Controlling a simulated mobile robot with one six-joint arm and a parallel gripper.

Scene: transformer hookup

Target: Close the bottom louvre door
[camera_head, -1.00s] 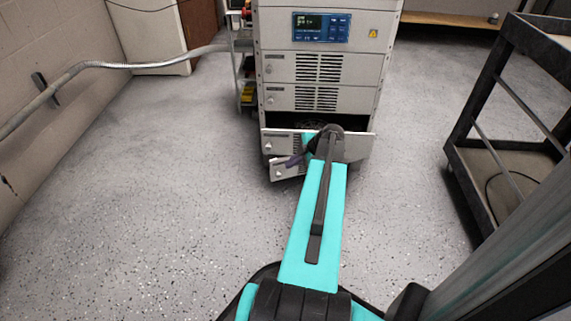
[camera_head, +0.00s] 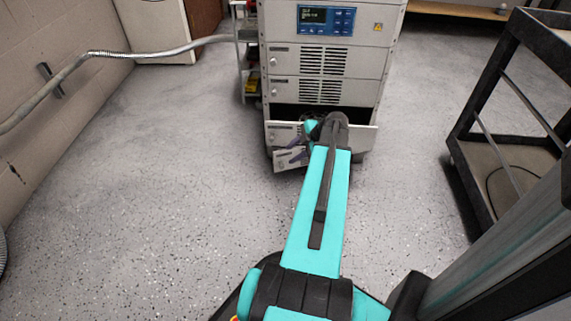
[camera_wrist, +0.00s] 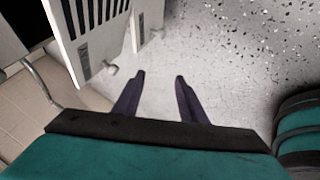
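The grey cabinet (camera_head: 325,55) has two low doors swung out from its front. The upper of these (camera_head: 368,137) reaches across behind my arm. The bottom louvre door (camera_head: 291,161) hangs just below it, ajar and tilted in the picture, partly hidden by my arm and gripper. In the wrist view, two louvred panels with round knobs lie at upper left: a nearer one (camera_wrist: 88,25) and a farther, lower-looking one (camera_wrist: 150,22). My gripper (camera_wrist: 160,77) has its dark purple fingers apart with only floor between them. It is beside the panels, with no clear contact visible.
Two closed louvre doors (camera_head: 325,91) sit above the open ones, under a blue display panel (camera_head: 326,19). A dark metal cart (camera_head: 470,160) stands at right. A hose (camera_head: 75,62) runs along the left wall. The floor left of the cabinet is clear.

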